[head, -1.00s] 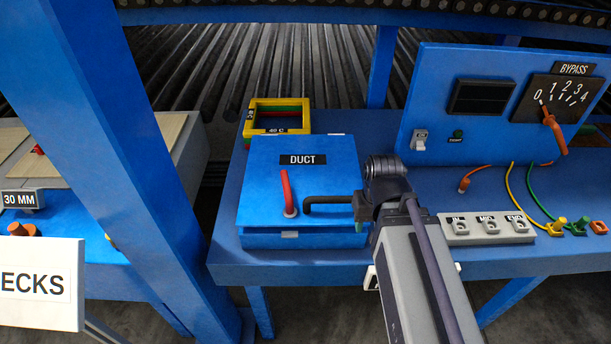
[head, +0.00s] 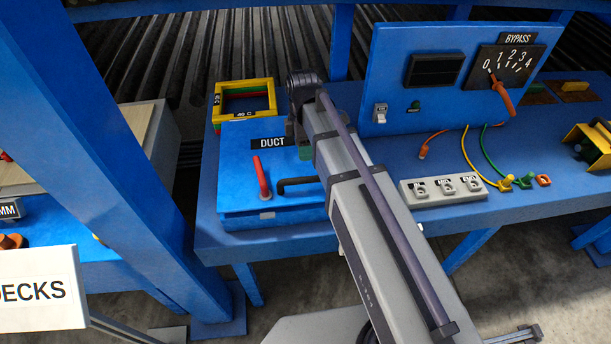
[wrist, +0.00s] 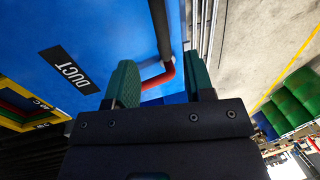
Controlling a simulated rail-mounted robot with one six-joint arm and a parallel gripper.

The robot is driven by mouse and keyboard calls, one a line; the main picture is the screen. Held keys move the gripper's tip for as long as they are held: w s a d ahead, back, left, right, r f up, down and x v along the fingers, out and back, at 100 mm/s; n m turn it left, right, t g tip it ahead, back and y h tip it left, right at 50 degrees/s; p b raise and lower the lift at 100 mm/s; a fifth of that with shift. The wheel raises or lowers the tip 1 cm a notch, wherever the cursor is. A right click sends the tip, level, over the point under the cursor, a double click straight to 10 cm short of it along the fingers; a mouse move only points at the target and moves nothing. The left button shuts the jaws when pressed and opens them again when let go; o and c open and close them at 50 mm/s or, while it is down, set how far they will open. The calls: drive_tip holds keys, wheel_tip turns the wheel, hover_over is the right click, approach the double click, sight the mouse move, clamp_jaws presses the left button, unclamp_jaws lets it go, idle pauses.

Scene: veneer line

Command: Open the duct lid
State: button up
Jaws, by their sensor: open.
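The blue duct box (head: 235,205) stands on the blue bench with its lid (head: 232,150) shut. The lid carries a DUCT label (head: 268,143), a red lever (head: 261,176) and a black bar handle (head: 295,183). My gripper (wrist: 163,80) is open and empty, above the right part of the lid; in the head view my wrist and arm largely hide it. In the wrist view the black bar (wrist: 160,28) and the red lever (wrist: 158,77) appear in the gap between the fingers. I cannot tell the height of the fingers above them.
A yellow-rimmed stack of frames (head: 245,88) sits behind the box. To the right stand a bypass panel (head: 460,70), a grey switch strip (head: 443,190) and coloured cables with plugs (head: 505,183). A blue post (head: 110,170) rises at the left.

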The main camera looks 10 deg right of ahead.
sight(306, 177)
drive_tip(key=f+b, duration=0.3)
drive_tip(key=s+f+b, duration=0.1)
drive_tip(key=f+b, duration=0.2)
drive_tip(key=s+f+b, duration=0.1)
drive_tip(key=f+b, duration=0.2)
drive_tip(key=f, duration=0.1)
drive_tip(key=shift+r, duration=0.1)
clamp_jaws()
